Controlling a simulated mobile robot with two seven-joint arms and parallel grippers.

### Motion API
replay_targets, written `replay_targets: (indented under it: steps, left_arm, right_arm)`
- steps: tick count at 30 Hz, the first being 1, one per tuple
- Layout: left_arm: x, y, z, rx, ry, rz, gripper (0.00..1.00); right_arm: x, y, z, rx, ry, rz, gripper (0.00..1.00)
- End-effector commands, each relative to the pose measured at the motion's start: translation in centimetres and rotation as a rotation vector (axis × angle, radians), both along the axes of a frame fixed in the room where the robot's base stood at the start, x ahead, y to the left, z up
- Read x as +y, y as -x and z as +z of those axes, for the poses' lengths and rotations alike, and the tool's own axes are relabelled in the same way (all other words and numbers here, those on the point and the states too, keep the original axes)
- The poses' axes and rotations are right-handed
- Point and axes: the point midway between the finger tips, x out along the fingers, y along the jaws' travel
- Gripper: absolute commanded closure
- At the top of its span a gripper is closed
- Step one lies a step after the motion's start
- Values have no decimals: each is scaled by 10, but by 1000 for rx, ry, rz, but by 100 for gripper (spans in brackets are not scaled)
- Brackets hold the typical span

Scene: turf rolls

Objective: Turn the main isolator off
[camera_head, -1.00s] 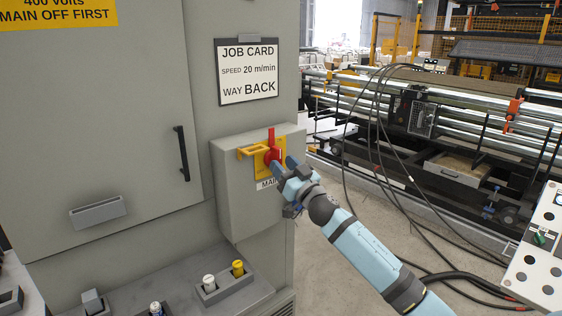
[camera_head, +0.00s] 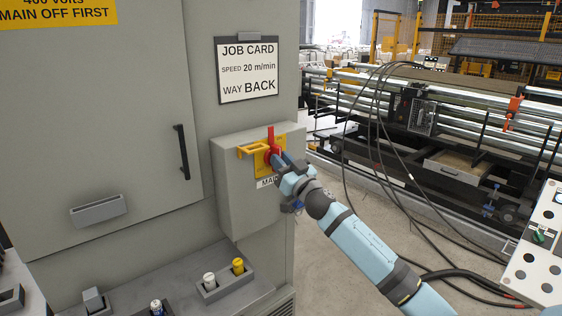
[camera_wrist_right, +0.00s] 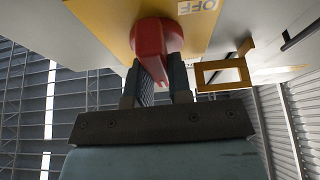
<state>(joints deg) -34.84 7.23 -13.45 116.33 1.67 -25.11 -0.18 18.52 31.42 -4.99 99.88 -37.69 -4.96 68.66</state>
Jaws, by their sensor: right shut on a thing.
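The main isolator is a red rotary handle (camera_head: 271,146) on a yellow plate (camera_head: 260,161), on the front of a grey box (camera_head: 238,202) fixed to the cabinet. The red handle points upward in the head view. My right gripper (camera_head: 280,161) is at the handle. In the right wrist view the two fingers (camera_wrist_right: 158,88) are shut on the red handle (camera_wrist_right: 153,42), one on each side of its grip. The word OFF (camera_wrist_right: 197,6) shows on the yellow plate there. The label below the handle is partly hidden by my gripper. My left gripper is not in view.
A yellow bracket (camera_head: 240,153) sticks out left of the handle. A job card (camera_head: 247,71) hangs above the box. A ledge below holds a yellow-capped fuse (camera_head: 238,267) and a white one (camera_head: 209,282). Black cables (camera_head: 378,130) hang at right, beside a roller machine (camera_head: 470,120).

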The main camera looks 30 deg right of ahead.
Motion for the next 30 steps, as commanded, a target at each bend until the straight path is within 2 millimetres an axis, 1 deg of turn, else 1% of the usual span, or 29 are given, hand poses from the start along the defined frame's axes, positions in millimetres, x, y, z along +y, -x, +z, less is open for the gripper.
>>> replay_targets:
  steps: [8, 23, 30]
  left_arm:
    - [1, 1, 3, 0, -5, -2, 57]
    - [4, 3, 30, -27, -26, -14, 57]
    - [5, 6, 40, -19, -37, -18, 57]
  right_arm:
    - [-1, 0, 2, -11, 150, 0, 100]
    - [0, 0, 3, -46, 616, 1, 100]
    - [0, 0, 4, -64, 842, 1, 100]
